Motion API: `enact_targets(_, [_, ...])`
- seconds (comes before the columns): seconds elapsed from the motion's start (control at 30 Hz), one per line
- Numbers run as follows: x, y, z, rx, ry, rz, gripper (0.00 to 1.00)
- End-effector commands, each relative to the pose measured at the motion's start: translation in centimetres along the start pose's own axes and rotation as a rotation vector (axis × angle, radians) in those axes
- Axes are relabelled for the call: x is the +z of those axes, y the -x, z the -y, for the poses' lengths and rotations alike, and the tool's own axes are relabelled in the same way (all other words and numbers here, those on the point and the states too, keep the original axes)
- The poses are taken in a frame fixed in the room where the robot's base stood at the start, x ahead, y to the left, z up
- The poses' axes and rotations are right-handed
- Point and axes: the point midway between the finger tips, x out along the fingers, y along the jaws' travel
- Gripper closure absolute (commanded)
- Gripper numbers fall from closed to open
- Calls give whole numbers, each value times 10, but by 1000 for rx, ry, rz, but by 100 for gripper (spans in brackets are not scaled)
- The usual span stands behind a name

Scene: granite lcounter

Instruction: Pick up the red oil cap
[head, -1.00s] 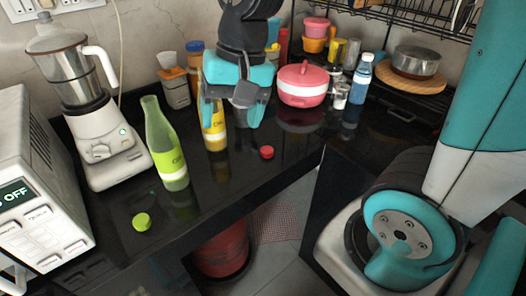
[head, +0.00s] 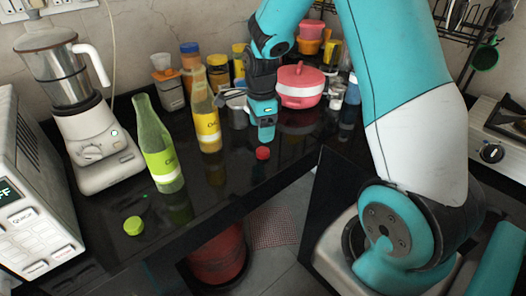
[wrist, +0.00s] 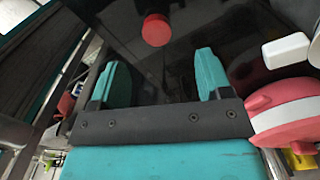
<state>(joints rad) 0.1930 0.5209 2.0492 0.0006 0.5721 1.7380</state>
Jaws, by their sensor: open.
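The red oil cap (head: 263,153) lies on the black counter near its front edge, right of the yellow-labelled oil bottle. It also shows in the wrist view (wrist: 156,30), beyond my fingertips and roughly between their lines. My gripper (head: 264,138) is just above and behind the cap in the head view. In the wrist view my gripper (wrist: 160,75) has its two teal fingers spread apart, with nothing between them. The gripper does not appear to touch the cap.
A yellow oil bottle (head: 206,118) and a green bottle (head: 157,147) stand left of the gripper. A green cap (head: 133,225) lies at front left. A pink-red pot (head: 301,86) stands close behind on the right. The counter around the red cap is clear.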

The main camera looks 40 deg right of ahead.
Motion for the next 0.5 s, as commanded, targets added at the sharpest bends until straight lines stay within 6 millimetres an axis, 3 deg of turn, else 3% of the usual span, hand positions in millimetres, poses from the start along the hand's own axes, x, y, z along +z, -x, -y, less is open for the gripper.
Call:
enact_targets(0.1, [0,-16,0,2,1,0,29])
enact_targets(0.33, [2,-34,-3,5,3,0,29])
enact_targets(0.5, [4,-60,-5,4,3,0,29])
